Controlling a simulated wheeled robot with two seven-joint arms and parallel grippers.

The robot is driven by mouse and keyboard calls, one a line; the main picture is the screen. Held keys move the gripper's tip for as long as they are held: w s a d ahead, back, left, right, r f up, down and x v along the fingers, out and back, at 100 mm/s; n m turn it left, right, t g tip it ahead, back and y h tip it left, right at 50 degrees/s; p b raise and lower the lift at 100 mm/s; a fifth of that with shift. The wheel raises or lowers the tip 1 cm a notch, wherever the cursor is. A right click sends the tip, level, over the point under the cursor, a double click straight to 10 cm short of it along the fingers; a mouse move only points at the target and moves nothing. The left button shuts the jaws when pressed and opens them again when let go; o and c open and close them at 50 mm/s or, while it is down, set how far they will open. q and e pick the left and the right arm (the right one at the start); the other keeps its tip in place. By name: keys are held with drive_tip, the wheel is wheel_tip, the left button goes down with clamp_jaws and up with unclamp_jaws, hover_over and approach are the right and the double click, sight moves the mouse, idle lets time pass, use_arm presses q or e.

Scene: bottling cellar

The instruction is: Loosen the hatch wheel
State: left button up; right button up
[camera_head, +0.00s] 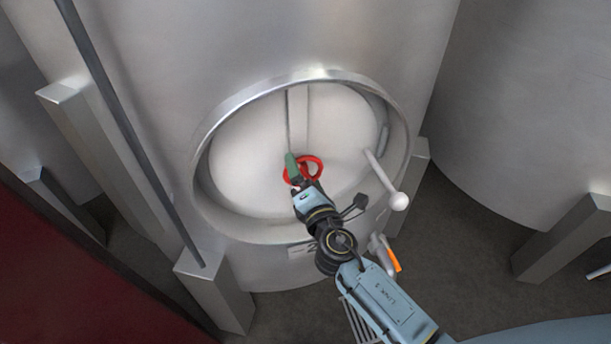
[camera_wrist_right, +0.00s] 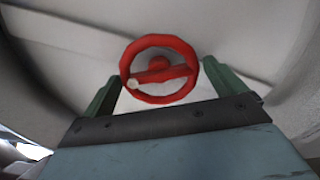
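The red hatch wheel (camera_head: 313,163) sits at the middle of the round, pale hatch door (camera_head: 246,150) on the steel tank. In the right wrist view the wheel (camera_wrist_right: 158,38) shows as a full ring with a crossbar and a small pale knob at its left end. My right gripper (camera_wrist_right: 160,85) is open, with its green fingers apart and the wheel beyond and between their tips. In the head view the right gripper (camera_head: 291,165) overlaps the wheel's left side. I cannot tell whether a finger touches it. My left gripper is not in view.
A raised steel collar (camera_head: 203,135) rings the hatch. A lever with a white ball (camera_head: 398,201) sticks out at the hatch's right. A valve with an orange handle (camera_head: 393,255) is below it. Steel legs (camera_head: 215,290) flank the tank, and another tank (camera_head: 540,110) stands at right.

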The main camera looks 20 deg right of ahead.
drive_tip(key=shift+s, duration=0.1)
drive_tip(key=s+b, duration=0.2)
drive_tip(key=s, duration=1.1)
drive_tip(key=shift+a, duration=0.1)
drive_tip(key=s+d+f+m+g, duration=0.1)
drive_tip(key=s+f+m+g, duration=0.2)
drive_tip(key=f, duration=0.8)
drive_tip(key=s+d+f+m+g, duration=0.2)
drive_tip(key=s+f+m+g, duration=0.15)
drive_tip(key=f, duration=0.75)
drive_tip(key=s+d+f+m+g, duration=0.1)
drive_tip(key=s+f+m+g, duration=0.2)
drive_tip(key=f, duration=0.7)
drive_tip(key=s+d+f+m+g, duration=0.2)
drive_tip(key=s+f+m, duration=0.4)
drive_tip(key=s, duration=0.6)
drive_tip(key=s+d+f+m+g, duration=0.3)
drive_tip(key=s+f+m+g, duration=0.2)
drive_tip(key=s+f, duration=0.5)
drive_tip(key=s+m, duration=0.1)
drive_tip(key=s, duration=0.2)
drive_tip(key=shift+s+d, duration=0.2)
drive_tip(key=shift+d, duration=0.15)
